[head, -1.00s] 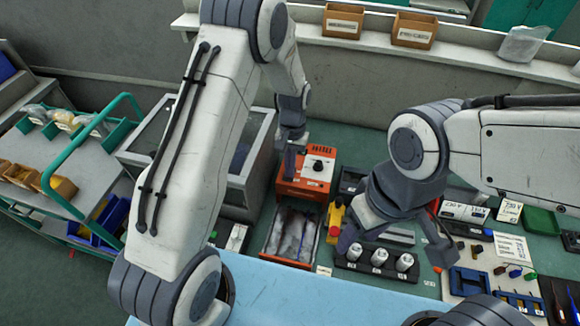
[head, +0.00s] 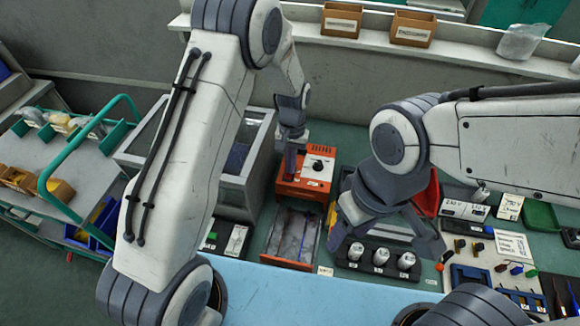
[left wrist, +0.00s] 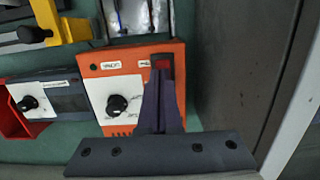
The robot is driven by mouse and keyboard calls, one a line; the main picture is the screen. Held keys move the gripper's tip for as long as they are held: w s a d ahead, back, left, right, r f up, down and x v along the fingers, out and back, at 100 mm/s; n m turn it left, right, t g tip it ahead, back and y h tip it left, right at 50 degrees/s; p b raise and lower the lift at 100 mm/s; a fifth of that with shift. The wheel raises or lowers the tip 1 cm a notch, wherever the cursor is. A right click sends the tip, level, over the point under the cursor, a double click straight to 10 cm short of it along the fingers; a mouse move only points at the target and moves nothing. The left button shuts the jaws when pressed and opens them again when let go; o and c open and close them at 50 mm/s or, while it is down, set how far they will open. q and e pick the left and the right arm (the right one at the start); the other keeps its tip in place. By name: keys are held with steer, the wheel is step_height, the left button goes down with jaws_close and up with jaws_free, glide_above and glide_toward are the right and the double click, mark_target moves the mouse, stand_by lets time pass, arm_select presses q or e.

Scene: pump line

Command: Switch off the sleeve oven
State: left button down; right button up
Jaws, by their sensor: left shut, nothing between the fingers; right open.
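The sleeve oven is an orange box (head: 290,186) with a white front panel and a dark round knob (head: 318,165). In the left wrist view, the oven (left wrist: 88,62) shows its knob (left wrist: 117,104) and a red rocker switch (left wrist: 163,62) in a dark frame. My left gripper (head: 290,170) is shut and empty at the oven's left side. Its fingertips (left wrist: 161,78) overlap the lower part of the switch; I cannot tell whether they touch or which way the rocker is set. My right gripper (head: 392,228) is open and empty, above the bench right of the oven.
An open tray with clear sleeves (head: 290,237) lies in front of the oven. A grey glazed cabinet (head: 240,165) stands close on the left. A black holder with white cylinders (head: 380,257) is at the right, near a red bin (head: 428,196). The blue mat (head: 300,290) in front is clear.

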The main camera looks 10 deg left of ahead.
arm_select(q)
steer(key=shift+r, duration=0.1)
steer(key=r+p, duration=0.2)
steer(key=r, duration=0.1)
steer(key=r+p, duration=0.1)
steer(key=p, duration=0.1)
steer(key=shift+s+r, duration=0.35)
steer(key=shift+s+r+b, duration=0.15)
steer(key=shift+r+b, duration=0.3)
steer(key=shift+b, duration=0.5)
step_height(320, 180, up, 8)
steer(key=s+b, duration=0.1)
steer(key=b, duration=0.1)
steer(key=shift+s, duration=0.3)
